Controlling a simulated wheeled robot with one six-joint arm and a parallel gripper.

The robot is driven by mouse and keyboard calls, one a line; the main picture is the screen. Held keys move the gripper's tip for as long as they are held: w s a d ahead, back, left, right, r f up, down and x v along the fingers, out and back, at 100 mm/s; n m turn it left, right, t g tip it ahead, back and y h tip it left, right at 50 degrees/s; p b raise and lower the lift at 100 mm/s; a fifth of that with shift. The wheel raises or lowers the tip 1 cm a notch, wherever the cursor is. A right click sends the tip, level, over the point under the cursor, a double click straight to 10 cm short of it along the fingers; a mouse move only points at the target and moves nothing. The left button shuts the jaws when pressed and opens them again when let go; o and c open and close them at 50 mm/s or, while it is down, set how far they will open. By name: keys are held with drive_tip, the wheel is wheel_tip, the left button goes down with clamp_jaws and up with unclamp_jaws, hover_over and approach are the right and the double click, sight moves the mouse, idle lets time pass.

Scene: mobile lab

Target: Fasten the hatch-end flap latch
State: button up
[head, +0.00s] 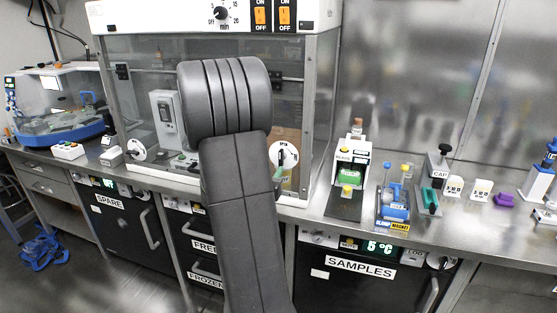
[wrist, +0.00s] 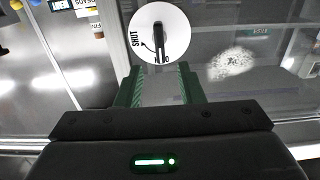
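The flap latch is a round white dial (wrist: 143,22) with a dark bar handle (wrist: 158,40) in the wrist view. The word SHUT is at its left edge. The handle runs from the middle to the lower rim, partly covering other lettering, not on SHUT. My gripper (wrist: 160,82) is open, with two green fingers apart below the dial. The handle's lower end lines up with the gap between them; whether it reaches into it I cannot tell. In the head view the right dial (head: 289,152) shows beside my arm, with a green fingertip (head: 281,175) just below it.
A second white dial (head: 136,146) is on the cabinet's left side. A sample device (head: 350,180), a blue clamp rack (head: 393,208) and small blocks stand on the steel bench to the right. My arm hides the cabinet's middle.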

sight(280, 158)
drive_tip(key=p+x, duration=0.1)
drive_tip(key=x, duration=0.6)
drive_tip(key=shift+w, duration=0.15)
clamp_jaws()
